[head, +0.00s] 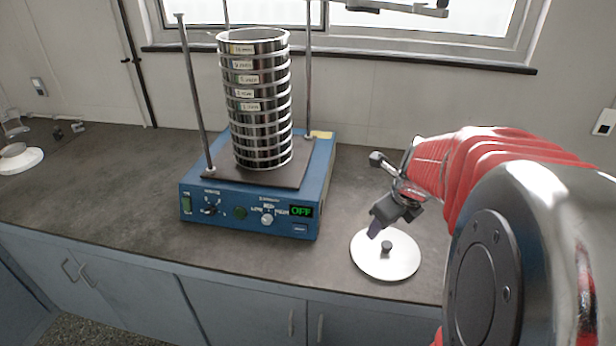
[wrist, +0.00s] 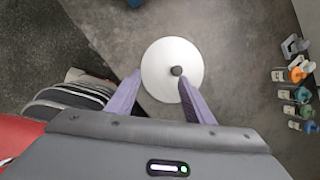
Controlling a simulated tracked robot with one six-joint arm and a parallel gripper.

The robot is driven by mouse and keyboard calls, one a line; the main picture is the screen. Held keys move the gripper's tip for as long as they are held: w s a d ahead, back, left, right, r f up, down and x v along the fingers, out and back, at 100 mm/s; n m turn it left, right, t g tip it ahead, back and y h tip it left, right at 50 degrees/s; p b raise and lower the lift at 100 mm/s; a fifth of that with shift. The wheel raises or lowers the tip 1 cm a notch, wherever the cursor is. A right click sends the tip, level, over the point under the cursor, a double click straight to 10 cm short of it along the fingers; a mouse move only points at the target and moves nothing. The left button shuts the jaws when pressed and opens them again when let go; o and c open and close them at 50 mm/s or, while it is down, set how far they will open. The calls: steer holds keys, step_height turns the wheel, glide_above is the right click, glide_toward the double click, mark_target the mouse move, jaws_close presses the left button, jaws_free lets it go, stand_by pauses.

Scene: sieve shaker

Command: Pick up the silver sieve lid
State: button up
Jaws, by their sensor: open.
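The silver sieve lid (head: 386,258) is a flat round disc with a dark knob at its centre. It lies on the grey counter to the right of the blue shaker. My gripper (head: 385,222) is above the lid, tilted down toward it. In the wrist view the lid (wrist: 160,72) lies beyond and partly between my gripper's open purple fingers (wrist: 160,92). The right finger is close to the dark knob (wrist: 176,71), and nothing is held. How high the fingers are above the knob is hard to tell.
The blue sieve shaker (head: 250,215) carries a tall stack of sieves (head: 262,110) between upright rods. Its display reads OFF. Several small bottles (wrist: 300,75) stand at the right in the wrist view. The counter (head: 110,200) left of the shaker is mostly clear.

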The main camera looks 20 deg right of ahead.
steer(key=d+f+m, duration=0.2)
steer(key=d+m, duration=0.4)
steer(key=shift+s+f, duration=0.2)
steer(key=shift+f, duration=0.1)
steer(key=shift+f, duration=0.1)
glide_above(387, 245)
steer(key=s, duration=0.3)
steer(key=f, duration=0.5)
steer(key=a+f, duration=0.1)
steer(key=f, duration=0.1)
steer(key=shift+w+f, duration=0.25)
steer(key=shift+d+f, duration=0.1)
steer(key=shift+f, duration=0.05)
steer(key=shift+x, duration=2.6)
steer(key=shift+d, duration=0.2)
steer(key=shift+c, duration=0.5)
jaws_close()
